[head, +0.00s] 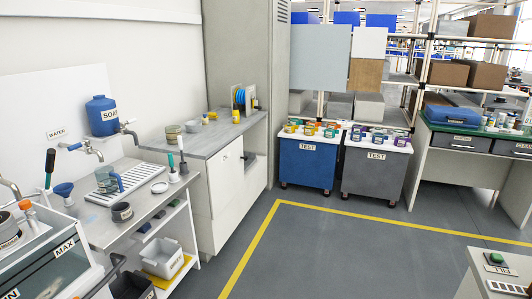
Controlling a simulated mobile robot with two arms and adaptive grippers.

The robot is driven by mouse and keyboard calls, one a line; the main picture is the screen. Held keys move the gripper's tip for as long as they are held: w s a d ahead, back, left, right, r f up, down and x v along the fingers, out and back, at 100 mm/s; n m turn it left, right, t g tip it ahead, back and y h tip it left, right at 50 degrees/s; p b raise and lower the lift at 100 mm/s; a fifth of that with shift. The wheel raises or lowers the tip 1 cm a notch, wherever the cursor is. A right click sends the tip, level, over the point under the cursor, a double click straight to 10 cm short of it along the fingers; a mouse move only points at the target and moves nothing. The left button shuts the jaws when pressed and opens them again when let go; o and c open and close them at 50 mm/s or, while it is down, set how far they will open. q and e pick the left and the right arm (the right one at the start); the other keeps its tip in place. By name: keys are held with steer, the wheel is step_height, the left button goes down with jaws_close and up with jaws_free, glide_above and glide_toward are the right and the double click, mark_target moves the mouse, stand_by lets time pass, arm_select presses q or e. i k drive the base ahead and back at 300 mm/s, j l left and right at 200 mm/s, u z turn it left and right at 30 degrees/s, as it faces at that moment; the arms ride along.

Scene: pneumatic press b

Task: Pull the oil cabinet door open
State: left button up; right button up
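Neither of my grippers is in view.
Blue (307,162) and grey (374,172) TEST bins stand at the back. A green-topped bench (470,138) is at right. The grey floor (340,250) with yellow lines is clear.

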mark_target(225, 170)
steer(key=i, duration=2.1)
steer(key=j+u, duration=0.05)
steer(key=j, duration=0.05)
